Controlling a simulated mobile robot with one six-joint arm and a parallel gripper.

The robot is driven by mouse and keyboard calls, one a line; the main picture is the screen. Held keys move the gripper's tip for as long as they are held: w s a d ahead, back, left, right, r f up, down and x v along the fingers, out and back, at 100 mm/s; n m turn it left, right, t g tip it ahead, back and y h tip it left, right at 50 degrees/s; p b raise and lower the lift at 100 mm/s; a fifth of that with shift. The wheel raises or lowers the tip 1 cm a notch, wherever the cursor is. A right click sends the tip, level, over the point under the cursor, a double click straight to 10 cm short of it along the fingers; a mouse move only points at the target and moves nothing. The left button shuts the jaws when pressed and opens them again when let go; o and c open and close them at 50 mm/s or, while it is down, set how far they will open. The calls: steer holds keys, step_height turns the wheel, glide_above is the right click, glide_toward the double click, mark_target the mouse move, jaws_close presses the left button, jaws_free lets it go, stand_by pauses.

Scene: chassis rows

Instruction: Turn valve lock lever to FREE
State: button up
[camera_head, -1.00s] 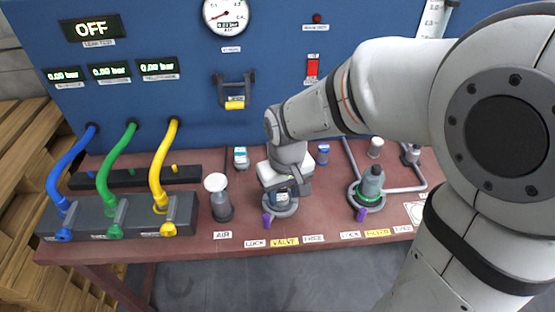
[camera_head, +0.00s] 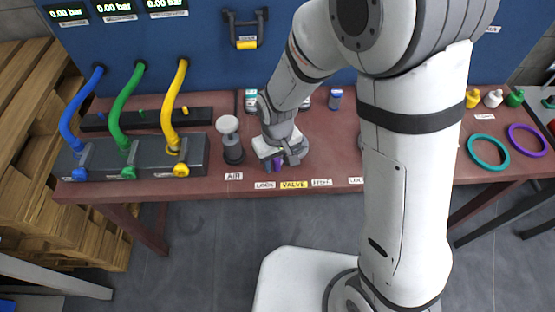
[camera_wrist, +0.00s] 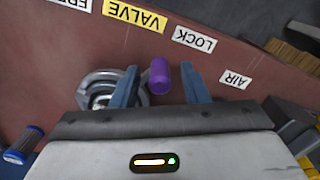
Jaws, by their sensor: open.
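The purple lever (camera_wrist: 159,76) shows in the wrist view between the two blue-grey fingers of my open gripper (camera_wrist: 159,90), with a gap visible on both sides. Its tip points toward the bench's front edge, between the VALVE label (camera_wrist: 134,16) and the LOCK label (camera_wrist: 194,39), on the LOCK side of the valve. The valve's grey ring (camera_wrist: 98,82) is partly hidden behind the left finger. In the head view my gripper (camera_head: 279,158) sits low over the valve and hides most of it. The FREE label (camera_head: 321,183) lies to the right of the VALVE label.
A white-capped grey cylinder (camera_head: 231,139) stands left of my gripper, beside the hose block (camera_head: 195,155) with blue, green and yellow hoses. A blue bottle (camera_wrist: 24,144) is left in the wrist view. My arm hides the second valve. Coloured rings (camera_head: 487,151) lie at right.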

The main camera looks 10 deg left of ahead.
jaws_close()
stand_by(0.5)
